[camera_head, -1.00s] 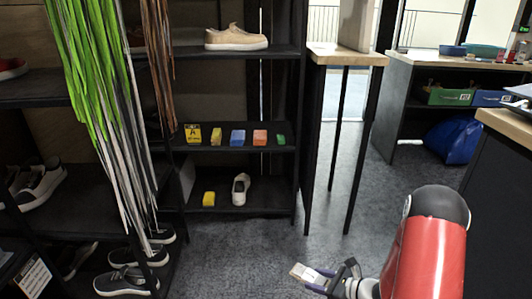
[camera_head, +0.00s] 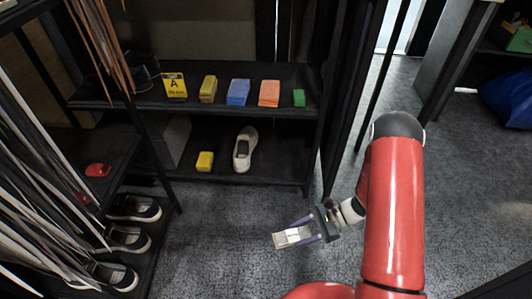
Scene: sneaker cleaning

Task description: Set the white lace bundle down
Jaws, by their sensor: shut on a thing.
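My gripper (camera_head: 304,232) is in the lower middle of the head view, at the end of my red arm. Its fingers are shut on the white lace bundle (camera_head: 291,237), a small flat whitish block sticking out to the left between the fingertips. The bundle is in the air over the grey floor, apart from the shelves. Part of it is hidden by the fingers.
The upper shelf (camera_head: 225,105) holds a yellow card (camera_head: 175,86) and yellow, blue, orange and green blocks. Hanging laces (camera_head: 45,150) and dark shoes (camera_head: 128,239) are left. Grey floor (camera_head: 220,260) is open.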

